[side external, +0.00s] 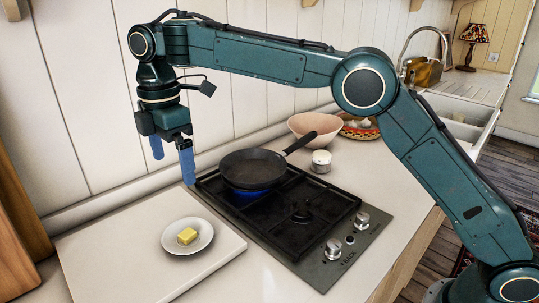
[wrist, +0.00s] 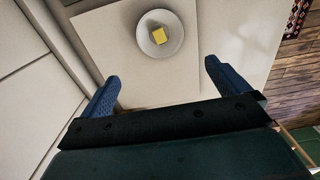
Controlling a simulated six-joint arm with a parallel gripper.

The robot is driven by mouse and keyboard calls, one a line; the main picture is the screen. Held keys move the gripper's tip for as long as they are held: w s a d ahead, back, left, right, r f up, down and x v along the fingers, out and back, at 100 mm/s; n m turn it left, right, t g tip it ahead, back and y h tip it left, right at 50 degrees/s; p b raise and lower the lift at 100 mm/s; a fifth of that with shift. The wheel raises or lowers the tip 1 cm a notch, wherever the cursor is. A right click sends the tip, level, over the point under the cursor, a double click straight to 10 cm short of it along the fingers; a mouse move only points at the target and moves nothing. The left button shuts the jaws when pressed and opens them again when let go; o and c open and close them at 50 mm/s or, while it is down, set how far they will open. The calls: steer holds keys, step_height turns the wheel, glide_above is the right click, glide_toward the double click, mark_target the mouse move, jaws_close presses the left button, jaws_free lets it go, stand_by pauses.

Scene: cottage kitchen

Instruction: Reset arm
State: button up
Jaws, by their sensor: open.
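My gripper (side external: 172,161) is open and empty. It hangs with its blue fingers pointing down, above the counter between the wall and the back left corner of the stove. In the wrist view my gripper (wrist: 161,82) shows its two blue fingers spread wide with nothing between them. A yellow block of butter (side external: 187,236) lies on a small white plate (side external: 206,229), apart from the fingers. The butter (wrist: 159,35) and the plate (wrist: 146,46) also show at the top of the wrist view.
The plate rests on a pale board (side external: 120,240). A dark frying pan (side external: 254,168) sits on the stove (side external: 310,205) over a blue flame. A small white pot (side external: 321,161), a pink bowl (side external: 316,126) and a patterned dish (side external: 362,131) stand behind. Wooden boards (side external: 22,215) lean at left.

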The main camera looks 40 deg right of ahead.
steer(key=shift+f, duration=0.15)
steer(key=shift+f, duration=4.9)
steer(key=shift+r, duration=0.1)
step_height(320, 180, up, 10)
steer(key=shift+d, duration=0.15)
